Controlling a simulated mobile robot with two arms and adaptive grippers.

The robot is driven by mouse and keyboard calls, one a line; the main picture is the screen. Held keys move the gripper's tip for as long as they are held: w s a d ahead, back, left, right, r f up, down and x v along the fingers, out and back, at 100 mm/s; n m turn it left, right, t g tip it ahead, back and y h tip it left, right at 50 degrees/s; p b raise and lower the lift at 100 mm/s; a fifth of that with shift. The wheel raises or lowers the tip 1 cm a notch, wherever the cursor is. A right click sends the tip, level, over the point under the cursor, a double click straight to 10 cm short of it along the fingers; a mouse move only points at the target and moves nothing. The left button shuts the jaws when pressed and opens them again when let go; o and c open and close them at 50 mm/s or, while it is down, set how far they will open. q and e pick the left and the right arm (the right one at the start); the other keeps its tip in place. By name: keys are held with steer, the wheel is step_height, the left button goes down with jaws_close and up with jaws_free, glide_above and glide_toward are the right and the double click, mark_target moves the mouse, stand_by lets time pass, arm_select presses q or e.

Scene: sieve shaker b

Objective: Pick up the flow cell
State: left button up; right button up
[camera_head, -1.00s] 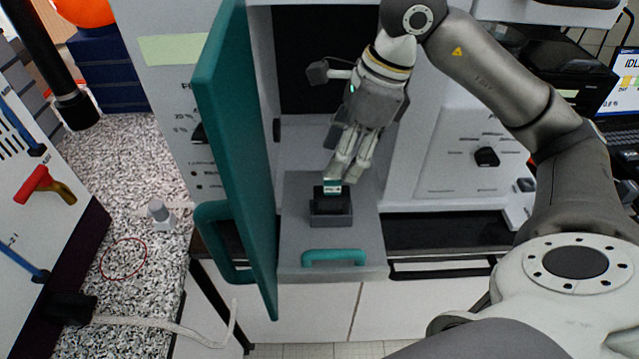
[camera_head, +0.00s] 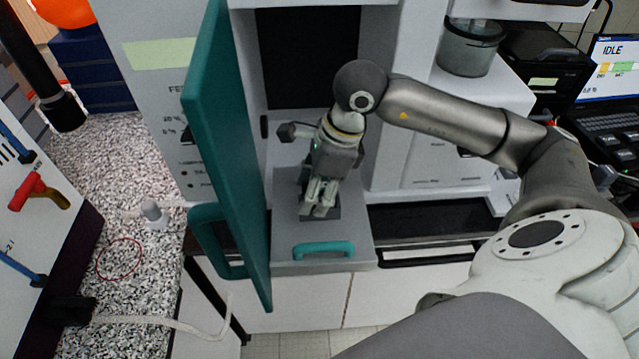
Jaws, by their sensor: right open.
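My right gripper (camera_head: 318,209) is open and points down over the grey pulled-out drawer (camera_head: 288,238). Its fingertips are right at the dark holder (camera_head: 334,213) on the drawer. The flow cell, a small teal and white piece seen on the holder earlier, is now hidden by the gripper's fingers. I cannot tell whether the fingers touch it. My left gripper is not in view.
The tall teal door (camera_head: 228,150) stands open just left of the drawer. A teal handle (camera_head: 323,250) is on the drawer's front. A speckled bench (camera_head: 120,170) lies at left, and a screen reading IDLE (camera_head: 610,65) at upper right.

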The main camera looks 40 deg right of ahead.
jaws_close()
steer(key=shift+r, duration=0.1)
stand_by(0.3)
